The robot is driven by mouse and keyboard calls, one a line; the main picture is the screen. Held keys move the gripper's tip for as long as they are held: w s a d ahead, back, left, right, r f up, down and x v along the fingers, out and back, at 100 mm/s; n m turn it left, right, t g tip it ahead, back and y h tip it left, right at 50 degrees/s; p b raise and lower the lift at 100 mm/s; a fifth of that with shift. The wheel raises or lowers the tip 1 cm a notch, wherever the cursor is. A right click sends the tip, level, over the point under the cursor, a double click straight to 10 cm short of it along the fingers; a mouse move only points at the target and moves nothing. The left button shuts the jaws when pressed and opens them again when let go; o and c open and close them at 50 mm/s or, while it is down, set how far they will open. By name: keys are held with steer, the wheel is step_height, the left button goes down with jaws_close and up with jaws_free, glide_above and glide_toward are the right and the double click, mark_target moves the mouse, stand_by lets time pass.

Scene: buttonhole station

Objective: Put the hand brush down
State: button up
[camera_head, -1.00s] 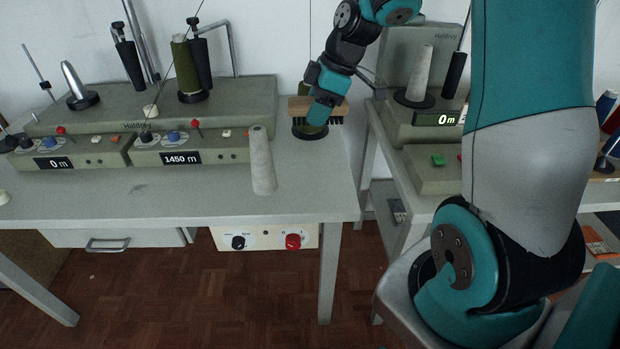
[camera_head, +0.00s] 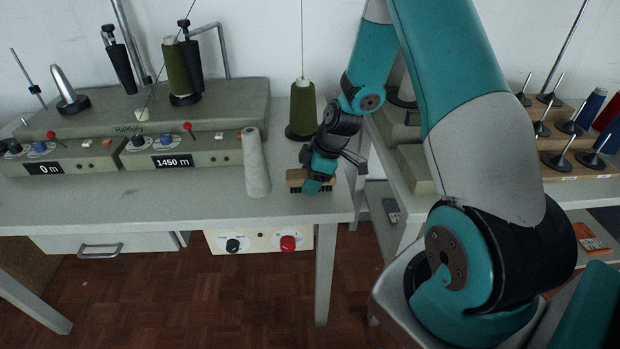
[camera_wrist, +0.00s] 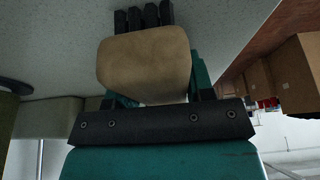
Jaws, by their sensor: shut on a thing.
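The hand brush (camera_head: 297,178) has a light wooden back and dark bristles. It is at the right end of the grey table (camera_head: 215,209), near the front edge. My gripper (camera_head: 316,181) is shut on it from above. In the wrist view the brush's wooden end (camera_wrist: 145,62) sits between my fingers, with its black bristle tufts (camera_wrist: 143,17) against the pale tabletop. The bristles seem to be at or just above the table surface; I cannot tell whether they touch it.
A pale cone (camera_head: 255,163) stands left of the brush. A green thread spool (camera_head: 303,108) stands behind it, with a thread running up. The winding machine (camera_head: 150,120) fills the table's back left. A second bench with a spool rack (camera_head: 565,140) is at the right.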

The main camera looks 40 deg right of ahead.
steer(key=o, duration=1.1)
steer(key=shift+f, duration=0.1)
steer(key=shift+d+r, duration=0.15)
steer(key=shift+r, duration=0.25)
steer(key=v, duration=1.1)
steer(key=shift+a+r, duration=0.3)
steer(key=s+a+r+m+g, duration=0.1)
steer(key=s+a+r, duration=0.1)
steer(key=a+r, duration=0.35)
steer(key=s+a+r, duration=0.2)
steer(key=a, duration=0.6)
steer(key=s+a+r+m+g, duration=0.1)
steer(key=s+a+r+m, duration=0.15)
steer(key=s+a, duration=0.45)
steer(key=s+a+r+m+g, duration=0.1)
steer(key=s+a+r, duration=0.3)
steer(key=s, duration=0.5)
steer(key=shift+a+r+p, duration=0.2)
steer(key=shift+r+p, duration=0.65)
steer(key=shift+p, duration=0.2)
steer(key=shift+a+r+p, duration=0.25)
steer(key=shift+r+p, duration=0.6)
steer(key=shift+p, duration=0.2)
